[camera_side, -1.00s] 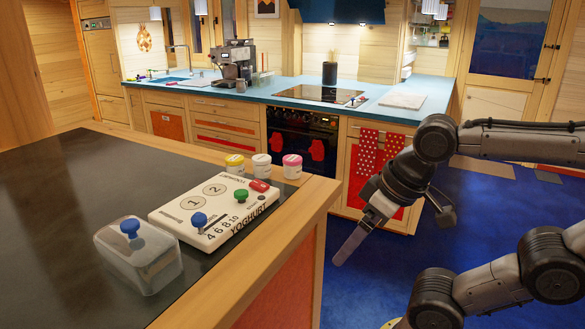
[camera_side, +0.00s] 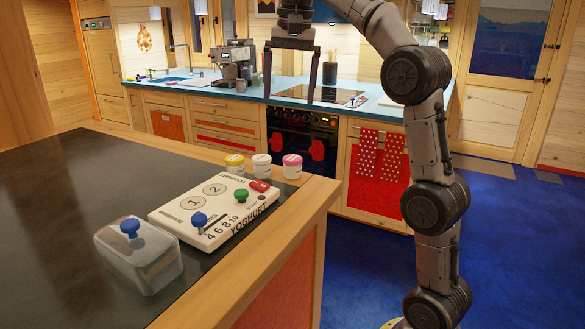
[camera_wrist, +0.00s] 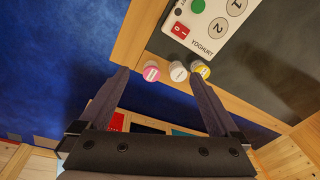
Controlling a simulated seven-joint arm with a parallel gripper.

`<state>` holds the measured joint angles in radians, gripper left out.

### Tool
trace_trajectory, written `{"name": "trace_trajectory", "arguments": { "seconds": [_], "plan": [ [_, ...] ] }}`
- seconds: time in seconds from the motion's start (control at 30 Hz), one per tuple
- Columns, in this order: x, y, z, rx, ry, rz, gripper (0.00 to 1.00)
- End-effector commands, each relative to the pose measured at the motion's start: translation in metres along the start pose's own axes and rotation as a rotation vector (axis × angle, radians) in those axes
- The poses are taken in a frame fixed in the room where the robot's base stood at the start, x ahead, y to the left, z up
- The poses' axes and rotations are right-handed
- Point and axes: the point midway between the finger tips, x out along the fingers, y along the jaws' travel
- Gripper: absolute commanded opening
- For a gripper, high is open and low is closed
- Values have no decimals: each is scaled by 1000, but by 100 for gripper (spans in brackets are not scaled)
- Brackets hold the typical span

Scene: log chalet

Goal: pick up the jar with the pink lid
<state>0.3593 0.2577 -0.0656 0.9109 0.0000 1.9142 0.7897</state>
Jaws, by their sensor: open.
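The jar with the pink lid (camera_side: 292,166) stands upright on the counter near its edge, at the right end of a row of three jars. In the wrist view the pink-lidded jar (camera_wrist: 150,71) is at the left of the row, near the left fingertip. The white-lidded jar (camera_side: 262,166) is beside it and the yellow-lidded jar (camera_side: 234,164) is at the far end. My gripper (camera_side: 292,98) is open and empty, pointing down above the jars. In the wrist view its fingertips (camera_wrist: 158,76) are spread on either side of the row.
A white yoghurt maker panel (camera_side: 214,210) with knobs and a red switch lies beside the jars. A clear box with a blue knob (camera_side: 140,255) sits at the counter's front. The dark counter (camera_side: 70,190) is bare at left. Blue floor (camera_side: 520,220) lies beyond its edge.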

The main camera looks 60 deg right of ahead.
Motion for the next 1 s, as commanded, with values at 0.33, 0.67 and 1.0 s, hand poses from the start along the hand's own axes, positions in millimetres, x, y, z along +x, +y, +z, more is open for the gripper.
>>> {"name": "trace_trajectory", "arguments": {
  "seconds": [0.33,0.67,1.0],
  "plan": [
    [76,-5,-100,154,-65,81,98],
    [106,4,-106,175,-84,99,98],
    [157,8,-102,174,-83,98,98]
  ]
}}
